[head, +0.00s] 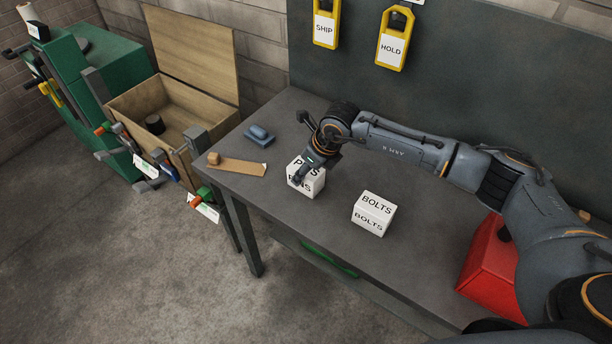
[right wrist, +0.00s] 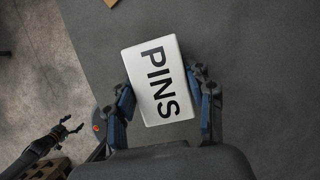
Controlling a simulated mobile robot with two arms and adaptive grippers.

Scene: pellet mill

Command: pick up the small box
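A small white box marked PINS (head: 312,184) sits on the dark table, partly hidden by my right gripper (head: 306,170). A similar white box marked BOLTS (head: 373,214) sits to its right. In the right wrist view, the PINS box (right wrist: 157,83) lies tilted between the fingers of my right gripper (right wrist: 163,95). One finger is beside each long side, very close; I cannot make out firm contact. My left gripper (right wrist: 72,127) seems to show small and dark at the lower left of that view, away from the boxes. It is out of the head view.
On the table (head: 240,184) are a wooden strip (head: 240,167) and a blue-grey item (head: 259,135). A red bin (head: 487,270) stands at the right. An open wooden crate (head: 190,122) stands left of the table.

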